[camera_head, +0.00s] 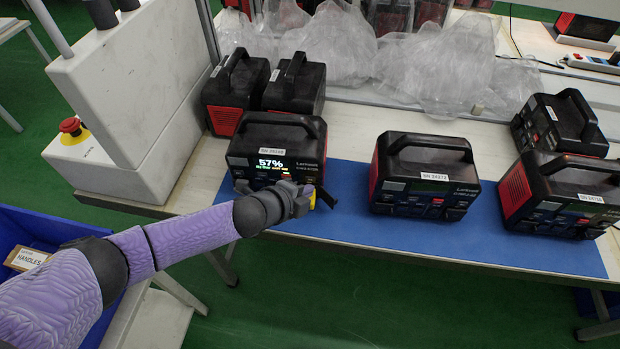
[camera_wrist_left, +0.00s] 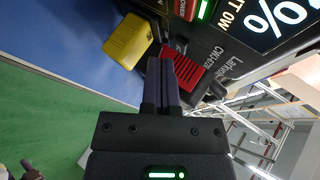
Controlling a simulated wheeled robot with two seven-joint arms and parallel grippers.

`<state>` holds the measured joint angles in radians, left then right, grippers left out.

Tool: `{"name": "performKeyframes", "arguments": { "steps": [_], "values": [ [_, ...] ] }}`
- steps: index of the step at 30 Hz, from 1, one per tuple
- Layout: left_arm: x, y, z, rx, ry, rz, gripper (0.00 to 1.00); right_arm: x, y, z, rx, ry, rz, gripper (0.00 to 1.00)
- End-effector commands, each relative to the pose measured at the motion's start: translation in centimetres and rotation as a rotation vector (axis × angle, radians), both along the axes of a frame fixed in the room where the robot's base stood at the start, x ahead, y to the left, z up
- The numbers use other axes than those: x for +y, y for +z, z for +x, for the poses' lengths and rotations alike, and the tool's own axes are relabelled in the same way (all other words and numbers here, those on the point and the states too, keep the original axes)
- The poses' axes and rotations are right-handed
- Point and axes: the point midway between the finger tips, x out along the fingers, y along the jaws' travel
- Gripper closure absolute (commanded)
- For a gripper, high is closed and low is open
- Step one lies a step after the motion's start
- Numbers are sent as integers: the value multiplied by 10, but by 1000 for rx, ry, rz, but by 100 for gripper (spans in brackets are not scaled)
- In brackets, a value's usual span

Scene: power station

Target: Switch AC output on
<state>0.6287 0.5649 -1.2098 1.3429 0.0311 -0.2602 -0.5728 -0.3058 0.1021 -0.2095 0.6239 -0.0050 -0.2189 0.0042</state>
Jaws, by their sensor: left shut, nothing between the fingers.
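The power station with the lit display reading 57% (camera_head: 275,135) stands upright on the blue mat (camera_head: 350,235), at the left of the row. Its front shows in the left wrist view, with the lit display (camera_wrist_left: 280,18), a red button marked POWER (camera_wrist_left: 186,8) beside a green light, and a red slatted panel (camera_wrist_left: 186,72). My left gripper (camera_wrist_left: 166,62) is shut and empty, its fingertips close to the lower front by the red panel. I cannot tell whether they touch. A yellow piece (camera_wrist_left: 128,40) sits beside the fingers. The AC switch is not clearly readable. My right gripper is out of view.
Another power station (camera_head: 425,178) stands to the right, with more beyond (camera_head: 560,195). Two dark units (camera_head: 235,92) stand behind. Crumpled clear plastic bags (camera_head: 340,45) lie at the back. A grey cabinet with a red emergency button (camera_head: 70,127) is at the left.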

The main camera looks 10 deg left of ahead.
Motion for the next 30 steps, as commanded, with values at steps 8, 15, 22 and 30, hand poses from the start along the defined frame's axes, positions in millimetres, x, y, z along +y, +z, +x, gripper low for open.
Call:
{"name": "performKeyframes", "arguments": {
  "steps": [8, 15, 22, 30],
  "values": [
    [0, 0, 4, -1, 0, 0, 100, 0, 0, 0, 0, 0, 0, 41],
    [0, 0, 6, 0, 1, -1, 100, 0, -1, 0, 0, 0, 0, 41],
    [0, 0, 8, -1, 0, 0, 100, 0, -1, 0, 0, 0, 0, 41],
    [0, 0, 12, -1, -1, -1, 100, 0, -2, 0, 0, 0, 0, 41]
  ]
}}
